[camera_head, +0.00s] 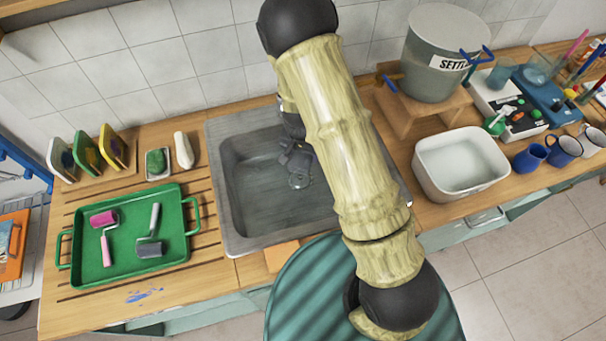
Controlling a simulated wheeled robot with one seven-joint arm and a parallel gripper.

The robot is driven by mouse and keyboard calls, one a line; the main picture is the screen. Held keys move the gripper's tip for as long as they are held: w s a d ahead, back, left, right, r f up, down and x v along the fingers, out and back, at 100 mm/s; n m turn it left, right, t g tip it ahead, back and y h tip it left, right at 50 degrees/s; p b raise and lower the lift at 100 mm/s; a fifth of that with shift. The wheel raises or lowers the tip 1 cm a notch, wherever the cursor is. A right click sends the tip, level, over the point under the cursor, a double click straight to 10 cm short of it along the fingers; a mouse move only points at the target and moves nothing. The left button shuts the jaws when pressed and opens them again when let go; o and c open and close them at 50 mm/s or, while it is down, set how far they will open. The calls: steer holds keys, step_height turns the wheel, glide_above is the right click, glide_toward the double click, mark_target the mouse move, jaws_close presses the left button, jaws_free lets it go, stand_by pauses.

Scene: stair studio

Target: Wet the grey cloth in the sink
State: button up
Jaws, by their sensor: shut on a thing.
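The grey sink (240,190) is set into the wooden counter, and its basin lies behind and left of my arm. My gripper (298,166) is dark, reaches down into the basin and is partly hidden by my arm. It is shut on a small grey thing (299,182), which looks like the grey cloth, though its outline is hard to make out against the sink. I cannot tell whether it is wet. The tap is not clearly seen.
A green tray (120,275) with two rollers sits left of the sink. Sponges (107,147) in a rack, a soap dish (158,164) and a white bottle (184,150) stand behind it. Right are a white basin (433,181), a settling bucket (430,70) on a stand and blue mugs (529,158).

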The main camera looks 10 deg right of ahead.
mark_target(303, 155)
steer(key=shift+r, duration=0.1)
steer(key=shift+r+p, duration=1.75)
steer(key=shift+r, duration=0.25)
steer(key=shift+f, duration=0.1)
steer(key=d+f+n+b, duration=0.2)
steer(key=d+f+n, duration=0.2)
steer(key=d+f, duration=0.3)
steer(key=d, duration=0.3)
steer(key=shift+w+f+y, duration=0.2)
steer(key=shift+f+y, duration=0.05)
steer(key=shift+y, duration=0.05)
